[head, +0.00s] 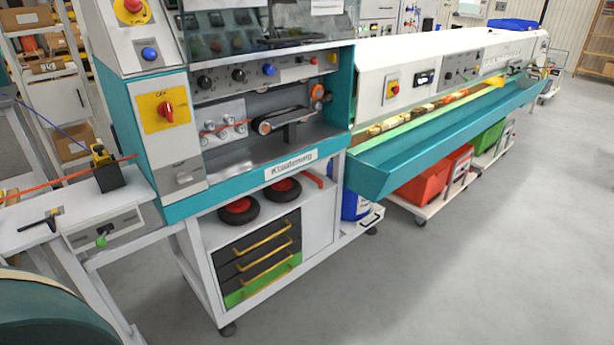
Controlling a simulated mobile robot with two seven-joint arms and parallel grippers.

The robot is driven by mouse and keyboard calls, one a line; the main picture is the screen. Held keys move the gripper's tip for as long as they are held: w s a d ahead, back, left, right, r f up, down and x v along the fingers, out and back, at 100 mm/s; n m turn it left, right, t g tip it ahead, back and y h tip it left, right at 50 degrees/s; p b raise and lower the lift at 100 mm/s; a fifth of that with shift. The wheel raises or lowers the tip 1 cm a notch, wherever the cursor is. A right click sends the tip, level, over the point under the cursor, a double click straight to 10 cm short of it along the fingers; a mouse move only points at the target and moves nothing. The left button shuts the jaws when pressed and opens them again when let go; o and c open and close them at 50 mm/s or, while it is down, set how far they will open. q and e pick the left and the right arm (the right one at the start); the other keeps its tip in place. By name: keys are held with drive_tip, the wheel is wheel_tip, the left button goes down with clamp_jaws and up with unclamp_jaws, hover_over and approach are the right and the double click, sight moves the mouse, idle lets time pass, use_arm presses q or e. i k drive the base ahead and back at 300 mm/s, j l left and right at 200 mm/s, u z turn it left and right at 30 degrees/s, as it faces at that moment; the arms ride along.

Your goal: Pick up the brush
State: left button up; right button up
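I cannot clearly make out a brush in the head view. A small black tool (40,220) lies on the white bench at the left, and I cannot tell what it is. A small yellow item (516,69) shows at the far end of the teal trough, too small to identify. Neither of my grippers is in view.
A teal and white machine (250,153) fills the middle, with a teal trough (440,140) running right. A drawer cabinet (265,258) stands beneath it. Red crates (420,184) and a green crate (487,140) sit on low dollies. Grey floor (470,270) is clear at the right.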

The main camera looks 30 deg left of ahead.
sight(306, 174)
drive_tip(key=i+l+u, duration=0.1)
drive_tip(key=i+u, duration=0.3)
drive_tip(key=i+l+u, duration=0.1)
drive_tip(key=u, duration=0.35)
drive_tip(key=i+l+u, duration=0.3)
drive_tip(key=i+l, duration=1)
drive_tip(key=l, duration=0.15)
drive_tip(key=i+l, duration=0.4)
drive_tip(key=l, duration=0.15)
drive_tip(key=i+l, duration=0.35)
drive_tip(key=l, duration=0.15)
